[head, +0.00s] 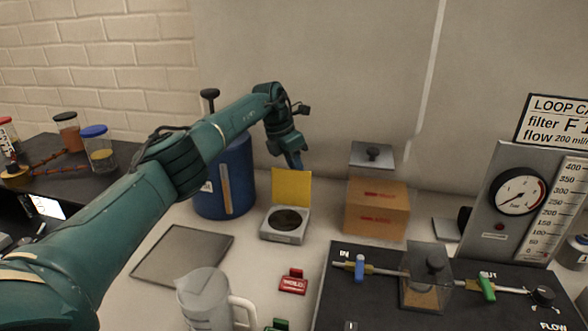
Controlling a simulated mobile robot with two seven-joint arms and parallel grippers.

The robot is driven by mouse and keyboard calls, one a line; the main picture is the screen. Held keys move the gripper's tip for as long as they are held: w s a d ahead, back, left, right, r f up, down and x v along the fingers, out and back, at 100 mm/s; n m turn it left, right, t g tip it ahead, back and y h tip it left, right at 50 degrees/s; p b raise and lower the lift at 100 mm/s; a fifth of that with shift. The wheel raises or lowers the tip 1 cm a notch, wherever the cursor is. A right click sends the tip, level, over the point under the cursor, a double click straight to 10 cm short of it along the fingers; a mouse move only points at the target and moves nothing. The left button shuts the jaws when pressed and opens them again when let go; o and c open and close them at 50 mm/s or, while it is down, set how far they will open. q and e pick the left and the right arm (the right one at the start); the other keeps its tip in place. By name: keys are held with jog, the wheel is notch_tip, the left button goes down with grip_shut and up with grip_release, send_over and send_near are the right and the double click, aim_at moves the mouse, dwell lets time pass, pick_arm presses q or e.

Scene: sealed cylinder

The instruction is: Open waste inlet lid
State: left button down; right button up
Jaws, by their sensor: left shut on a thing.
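The waste inlet (297,236) is a low grey box on the bench with a dark round opening in its top. Its yellow lid (291,190) stands upright along the box's back edge, and the opening is uncovered. My left gripper (296,165) is at the lid's top edge, shut on the lid; the fingertips are small and partly hidden there. My left arm reaches in from the left, above the bench. My right gripper is out of view.
A blue drum (237,180) stands left of the inlet, and a cardboard box (377,209) stands to its right. A black panel (370,305) with valves fills the front right.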

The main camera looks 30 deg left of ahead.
pick_arm(q)
jog(key=shift+w+a+f+y, duration=0.15)
jog(key=shift+w+a+f, duration=0.1)
jog(key=shift+a+f, duration=0.25)
jog(key=shift+w+a+f+y, duration=0.15)
jog(key=shift+w+a+f, duration=0.05)
jog(key=shift+a+f, duration=0.3)
jog(key=c, duration=2.2)
grip_release()
jog(key=shift+w+d+f, duration=0.1)
jog(key=shift+w, duration=0.05)
jog(key=c, duration=2)
grip_release()
jog(key=shift+w+f, duration=0.35)
jog(key=shift+f, duration=0.05)
jog(key=shift+o, duration=0.6)
jog(key=shift+a, duration=0.2)
jog(key=o, duration=0.5)
jog(key=shift+s, duration=0.15)
jog(key=shift+o, duration=1.1)
jog(key=v, duration=1.3)
jog(key=shift+r, duration=0.25)
